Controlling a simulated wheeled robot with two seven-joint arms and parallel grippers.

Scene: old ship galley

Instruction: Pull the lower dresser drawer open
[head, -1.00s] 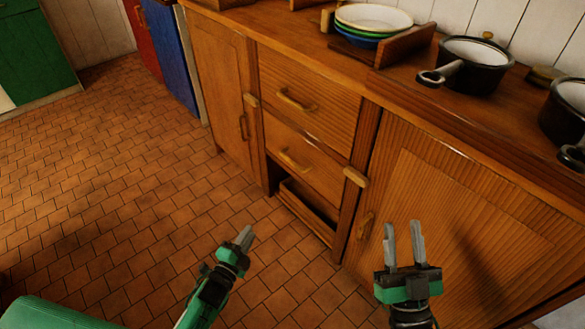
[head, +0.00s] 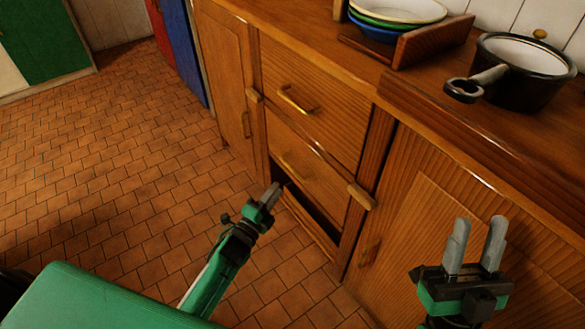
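The wooden dresser has two drawers, one above the other. The lower drawer (head: 318,186) looks shut, and its bar handle (head: 294,168) shows on its front. The upper drawer (head: 325,90) also looks shut. My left gripper (head: 271,192) is just below and left of the lower handle in the picture, apart from it. Its fingers are seen nearly edge-on, so their gap cannot be judged. My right gripper (head: 479,238) is in front of the right cupboard door, with its fingers apart and nothing between them.
A dark opening with a low wooden ledge (head: 310,225) lies under the lower drawer. Wooden catches (head: 361,196) stick out beside the drawers. Stacked plates (head: 397,12) and a black pot (head: 520,72) stand on the counter. The tiled floor on the left is clear.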

